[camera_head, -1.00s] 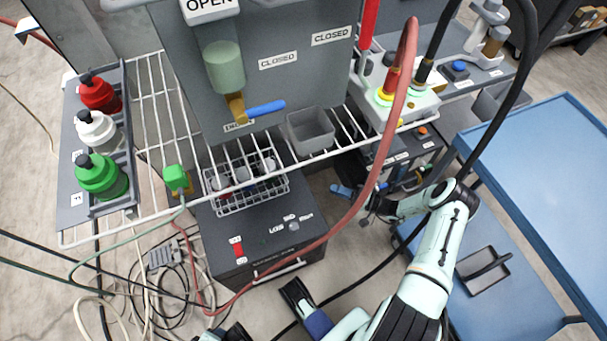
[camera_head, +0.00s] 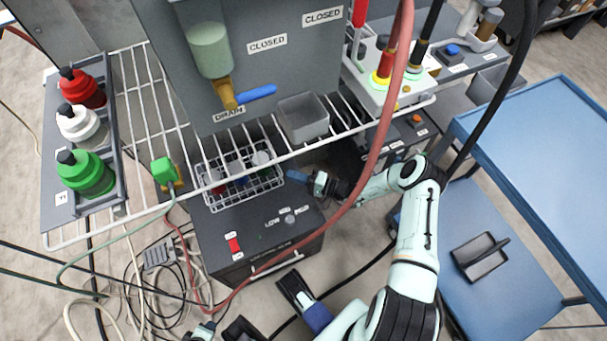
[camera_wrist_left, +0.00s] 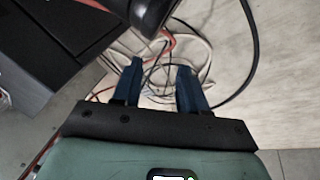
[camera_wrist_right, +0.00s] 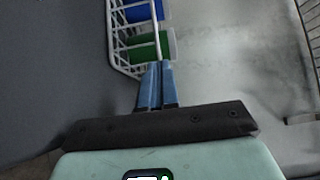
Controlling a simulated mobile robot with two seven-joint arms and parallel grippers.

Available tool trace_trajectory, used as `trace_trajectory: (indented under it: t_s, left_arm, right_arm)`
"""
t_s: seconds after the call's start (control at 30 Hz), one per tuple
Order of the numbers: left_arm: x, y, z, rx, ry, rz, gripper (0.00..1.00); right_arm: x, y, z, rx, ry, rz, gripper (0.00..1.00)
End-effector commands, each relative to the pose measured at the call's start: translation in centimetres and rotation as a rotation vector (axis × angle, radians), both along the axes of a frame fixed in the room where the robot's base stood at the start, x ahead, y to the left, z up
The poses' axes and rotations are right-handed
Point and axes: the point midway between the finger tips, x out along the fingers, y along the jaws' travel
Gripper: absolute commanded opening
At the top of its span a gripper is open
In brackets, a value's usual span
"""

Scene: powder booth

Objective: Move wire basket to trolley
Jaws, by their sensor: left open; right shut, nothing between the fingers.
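The white wire basket (camera_head: 240,183) holds several small containers and stands on the dark box beneath the wire shelf. It also shows in the right wrist view (camera_wrist_right: 122,50), with a blue and a green item inside. My right gripper (camera_head: 300,177) is shut and empty, its tips at or very near the basket's right end; I cannot tell if they touch. In the right wrist view the blue fingers (camera_wrist_right: 157,70) are together by the basket's edge. My left gripper (camera_wrist_left: 160,70) is open and empty, above cables and floor. The blue trolley (camera_head: 540,150) stands at the right.
The wire shelf (camera_head: 150,100) overhangs the basket. A grey bin (camera_head: 303,118) sits on it. A red hose (camera_head: 372,150) hangs across in front of my right arm. A black tray (camera_head: 480,257) lies on the trolley's lower shelf; the upper deck is clear.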

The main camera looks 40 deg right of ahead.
Motion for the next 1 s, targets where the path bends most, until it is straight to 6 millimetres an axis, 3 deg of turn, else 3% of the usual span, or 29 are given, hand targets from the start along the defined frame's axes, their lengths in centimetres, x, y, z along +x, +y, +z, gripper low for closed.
trace_trajectory:
  t_s: [0.43,0.8,1.0]
  left_arm:
    - [-0.3,-0.1,0.4,-0.004,0.006,-0.003,0.43]
    - [-6.2,-3.2,4.8,-0.081,0.162,-0.068,0.43]
    - [-7.6,-3.8,5.6,-0.099,0.2,-0.083,0.43]
  right_arm:
    - [0.2,0.8,0.1,0.003,-0.001,0.001,0.0]
    - [3.0,9.5,0.5,0.005,-0.003,0.004,0.0]
    - [3.6,11.6,0.1,0.0,-0.001,0.002,0.0]
